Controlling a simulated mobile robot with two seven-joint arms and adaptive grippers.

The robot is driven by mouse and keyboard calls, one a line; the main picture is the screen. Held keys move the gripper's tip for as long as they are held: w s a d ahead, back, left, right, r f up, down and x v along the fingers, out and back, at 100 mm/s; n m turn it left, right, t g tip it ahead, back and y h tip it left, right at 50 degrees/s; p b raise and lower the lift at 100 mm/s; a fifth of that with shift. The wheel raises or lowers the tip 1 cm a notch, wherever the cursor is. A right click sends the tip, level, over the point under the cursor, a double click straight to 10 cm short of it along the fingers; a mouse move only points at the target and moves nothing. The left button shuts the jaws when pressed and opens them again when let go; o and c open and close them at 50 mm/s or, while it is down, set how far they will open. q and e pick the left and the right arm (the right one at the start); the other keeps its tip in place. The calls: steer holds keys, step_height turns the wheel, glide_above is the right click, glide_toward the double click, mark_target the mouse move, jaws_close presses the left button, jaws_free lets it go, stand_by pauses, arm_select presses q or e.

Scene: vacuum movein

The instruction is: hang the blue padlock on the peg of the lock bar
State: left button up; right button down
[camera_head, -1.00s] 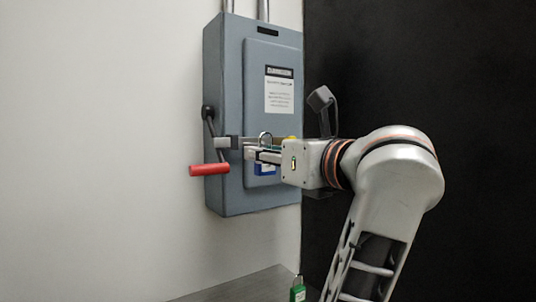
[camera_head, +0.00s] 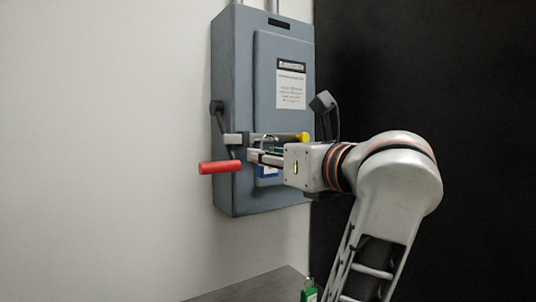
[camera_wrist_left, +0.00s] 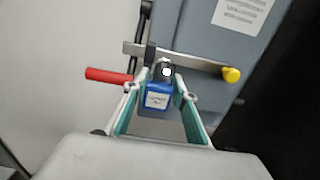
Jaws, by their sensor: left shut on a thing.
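The blue padlock (camera_wrist_left: 158,96) is between the two fingers of my left gripper (camera_wrist_left: 160,98), which is shut on its body. Its shackle (camera_head: 267,143) points up, close in front of the lock bar (camera_head: 285,137). The bar is a grey strip with a yellow knob (camera_head: 304,138) at its right end, and it also shows in the left wrist view (camera_wrist_left: 190,60). A small pale round spot shows within the shackle in the wrist view; I cannot tell whether it is the peg or whether the shackle is around it. My right gripper is not in view.
The grey switch box (camera_head: 240,80) is on the pale wall behind the bar. Its lever has a red grip (camera_head: 220,167), left of my gripper. A green padlock (camera_head: 309,293) is at the right end of a grey surface (camera_head: 255,287) below. The space between is clear.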

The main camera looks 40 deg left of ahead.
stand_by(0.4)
arm_select(q)
steer(key=o, duration=1.2)
step_height(320, 180, up, 10)
steer(key=shift+r, duration=0.1)
